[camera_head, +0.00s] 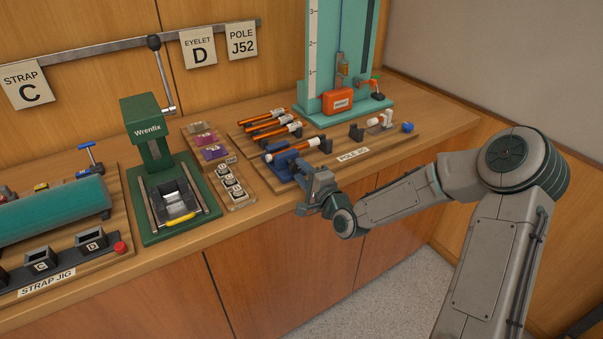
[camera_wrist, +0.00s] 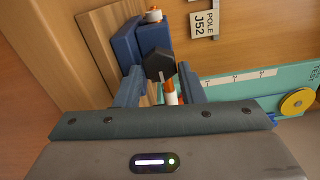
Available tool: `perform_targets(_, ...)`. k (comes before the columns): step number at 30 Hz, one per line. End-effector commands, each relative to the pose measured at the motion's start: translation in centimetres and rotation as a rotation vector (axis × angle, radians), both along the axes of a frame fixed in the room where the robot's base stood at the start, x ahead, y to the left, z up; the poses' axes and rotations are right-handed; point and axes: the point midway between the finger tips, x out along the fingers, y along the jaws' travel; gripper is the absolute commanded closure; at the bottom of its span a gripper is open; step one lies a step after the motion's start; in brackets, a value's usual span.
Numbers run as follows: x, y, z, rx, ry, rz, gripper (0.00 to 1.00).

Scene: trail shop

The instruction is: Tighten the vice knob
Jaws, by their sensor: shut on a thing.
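The blue vice (camera_head: 279,165) sits on the pole jig board, with an orange and white pole (camera_head: 298,149) lying in it. In the wrist view the vice (camera_wrist: 126,42) is at the upper left, and part of the pole (camera_wrist: 170,92) shows below the knob. The black faceted vice knob (camera_wrist: 159,65) is between my fingertips. My gripper (camera_wrist: 160,84) is shut on it. In the head view my gripper (camera_head: 300,173) reaches the front of the vice, and I cannot make out the knob there.
Several more poles (camera_head: 268,122) lie behind the vice. The teal gauge stand (camera_head: 342,104) rises behind.

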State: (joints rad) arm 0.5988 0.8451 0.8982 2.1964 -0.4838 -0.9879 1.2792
Motion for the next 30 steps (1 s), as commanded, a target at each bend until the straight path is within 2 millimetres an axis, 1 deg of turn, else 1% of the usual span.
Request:
perform_targets(1, -0.06, -0.22, -0.39, -0.004, 0.009, -0.003, 0.87)
perform_targets(19, -0.06, -0.25, -0.44, -0.004, 0.01, -0.003, 0.87)
perform_targets(20, -0.06, -0.25, -0.44, -0.004, 0.01, -0.004, 0.56)
perform_targets(21, -0.05, -0.25, -0.41, -0.004, 0.009, -0.004, 0.45)
perform_targets(22, -0.04, -0.22, -0.39, -0.003, 0.008, -0.003, 0.42)
perform_targets(30, -0.14, 0.05, -0.19, -0.001, 0.004, 0.001, 0.42)
